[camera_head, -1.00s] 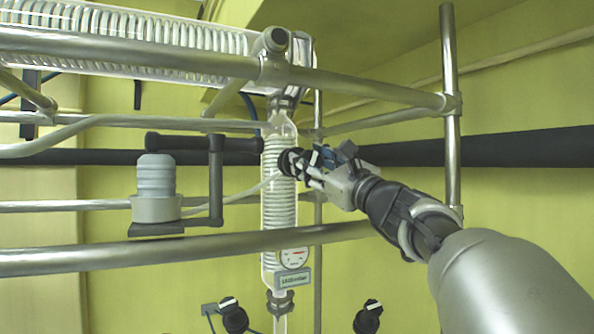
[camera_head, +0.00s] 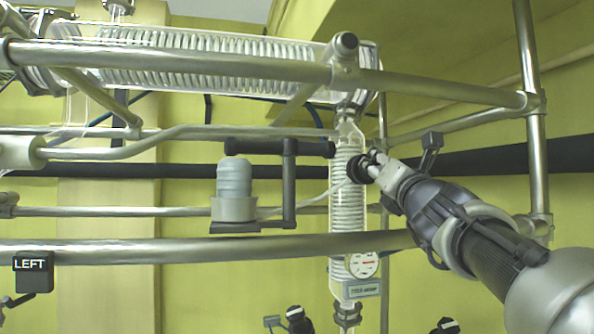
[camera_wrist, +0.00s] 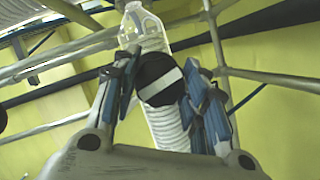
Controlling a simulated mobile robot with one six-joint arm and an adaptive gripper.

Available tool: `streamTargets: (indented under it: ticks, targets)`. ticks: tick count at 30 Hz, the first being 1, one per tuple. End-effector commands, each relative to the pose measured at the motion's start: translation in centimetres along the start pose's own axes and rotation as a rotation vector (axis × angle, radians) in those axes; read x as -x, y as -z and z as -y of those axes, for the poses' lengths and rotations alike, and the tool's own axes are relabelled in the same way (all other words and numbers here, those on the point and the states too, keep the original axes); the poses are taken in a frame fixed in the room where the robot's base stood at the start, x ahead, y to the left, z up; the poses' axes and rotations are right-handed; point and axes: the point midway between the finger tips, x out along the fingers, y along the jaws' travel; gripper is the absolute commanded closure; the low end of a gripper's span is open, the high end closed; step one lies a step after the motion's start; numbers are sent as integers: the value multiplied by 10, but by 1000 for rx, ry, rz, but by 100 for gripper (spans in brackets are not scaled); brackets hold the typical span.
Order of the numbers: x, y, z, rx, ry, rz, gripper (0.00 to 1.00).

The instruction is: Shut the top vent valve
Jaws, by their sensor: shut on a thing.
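A black round valve knob (camera_head: 358,169) sits on the side of the upright glass coil column (camera_head: 347,210). In the wrist view the knob (camera_wrist: 157,80) has a pale stripe running at a slant across its face, and it lies between the two blue-padded fingers. My gripper (camera_head: 373,166) reaches in from the right and is shut on the knob; it also shows in the wrist view (camera_wrist: 160,92). The fingers hide part of the knob's rim. The valve body behind the knob is hidden.
Metal rails (camera_head: 200,248) cross in front of and above the column. A black bracket (camera_head: 289,185) and a grey bottle-like part (camera_head: 234,178) stand left of it. A dial gauge (camera_head: 362,265) is below. A "LEFT" sign (camera_head: 34,272) hangs lower left.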

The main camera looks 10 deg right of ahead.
Motion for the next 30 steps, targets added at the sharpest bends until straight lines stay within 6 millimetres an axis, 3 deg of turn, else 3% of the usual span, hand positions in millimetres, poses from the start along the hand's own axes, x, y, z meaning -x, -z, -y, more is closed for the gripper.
streamTargets:
  ticks: [12, 29, 30]
  targets:
    - [0, -4, -4, -178, 65, 7, 84]
    - [0, -5, -4, -202, 75, 7, 84]
    - [0, -5, -4, -202, 75, 7, 58]
